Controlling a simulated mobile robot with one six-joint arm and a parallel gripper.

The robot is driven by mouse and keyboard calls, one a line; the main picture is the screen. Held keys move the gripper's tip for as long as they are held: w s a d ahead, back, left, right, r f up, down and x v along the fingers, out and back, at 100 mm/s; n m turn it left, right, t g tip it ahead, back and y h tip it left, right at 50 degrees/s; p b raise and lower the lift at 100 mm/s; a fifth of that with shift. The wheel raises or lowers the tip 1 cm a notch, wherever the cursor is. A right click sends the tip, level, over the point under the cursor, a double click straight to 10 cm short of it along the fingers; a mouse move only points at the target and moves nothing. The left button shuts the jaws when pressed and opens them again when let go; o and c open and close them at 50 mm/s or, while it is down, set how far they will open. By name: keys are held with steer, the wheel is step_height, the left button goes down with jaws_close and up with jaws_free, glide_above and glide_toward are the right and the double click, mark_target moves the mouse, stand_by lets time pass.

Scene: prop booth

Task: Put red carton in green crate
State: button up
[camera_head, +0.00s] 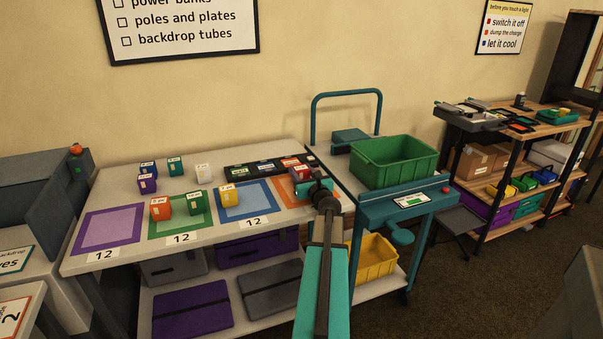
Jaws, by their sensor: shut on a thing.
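My gripper (307,184) is over the right end of the white table, at the orange-bordered mat. It is shut on a red carton (299,172) with a pale label; the jaws and wrist hide part of it. I cannot tell whether the carton touches the table. The green crate (408,177) stands to the right of my gripper on a teal-framed cart, and its visible inside looks empty. Another carton, orange-red (160,209), stands at the green-bordered mat.
Green (194,203), yellow (229,197), white (203,173), blue, teal and purple cartons stand on the table (125,190). A black labelled tray (236,171) lies behind my gripper. The cart's teal handle (346,94) rises behind the crate. A loaded shelf (515,140) stands right.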

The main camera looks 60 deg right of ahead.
steer(key=shift+f, duration=0.25)
steer(key=o, duration=1.1)
steer(key=shift+r, duration=0.2)
steer(key=shift+b+v, duration=0.5)
steer(key=shift+v, duration=5.55)
